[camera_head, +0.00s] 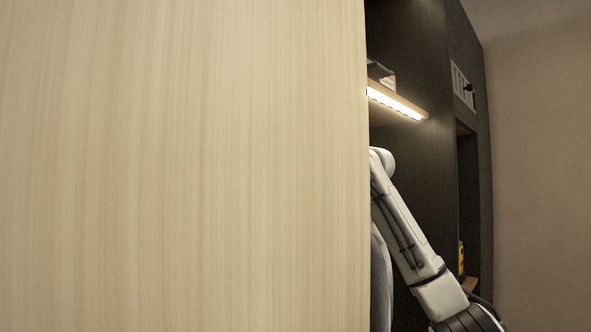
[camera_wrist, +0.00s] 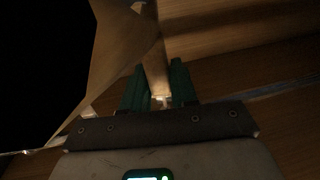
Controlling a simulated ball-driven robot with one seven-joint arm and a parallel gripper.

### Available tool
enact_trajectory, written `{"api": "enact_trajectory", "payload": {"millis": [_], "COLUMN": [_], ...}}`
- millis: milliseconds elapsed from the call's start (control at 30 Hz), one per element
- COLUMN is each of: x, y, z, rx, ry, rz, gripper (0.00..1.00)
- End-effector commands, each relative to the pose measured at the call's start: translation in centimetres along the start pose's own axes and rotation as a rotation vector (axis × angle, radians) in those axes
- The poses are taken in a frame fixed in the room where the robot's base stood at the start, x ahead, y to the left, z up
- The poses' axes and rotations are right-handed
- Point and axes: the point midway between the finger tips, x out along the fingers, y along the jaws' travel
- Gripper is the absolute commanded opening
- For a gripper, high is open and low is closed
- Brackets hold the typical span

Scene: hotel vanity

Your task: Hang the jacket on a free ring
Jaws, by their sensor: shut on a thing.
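My gripper (camera_wrist: 159,85) shows in the wrist view with its dark green fingers shut on a narrow tan piece (camera_wrist: 153,62). I cannot tell whether this piece is part of the jacket or its hanger. In the head view my arm reaches up behind a pale wood panel, and the gripper is hidden there. A grey-blue surface (camera_head: 380,280) shows at the panel's edge beside my arm; I cannot tell whether it is the jacket. No ring can be made out in either view.
The pale wood panel (camera_head: 185,165) fills the left of the head view, close by. A lit shelf (camera_head: 398,103) juts from the dark cabinet (camera_head: 425,60). A yellow item (camera_head: 461,258) stands in a niche at right. Wood boards (camera_wrist: 240,45) lie close around the gripper.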

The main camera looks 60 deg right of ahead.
Motion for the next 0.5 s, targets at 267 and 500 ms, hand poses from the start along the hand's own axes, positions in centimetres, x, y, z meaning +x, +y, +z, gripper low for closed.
{"api": "enact_trajectory", "payload": {"millis": [267, 500], "x": [0.42, 0.8], "y": [0.04, 0.11], "z": [-0.3, -0.31], "rx": [0.0, -0.001], "ry": [0.005, 0.005], "rz": [0.0, 0.0], "gripper": [0.0, 0.0]}}
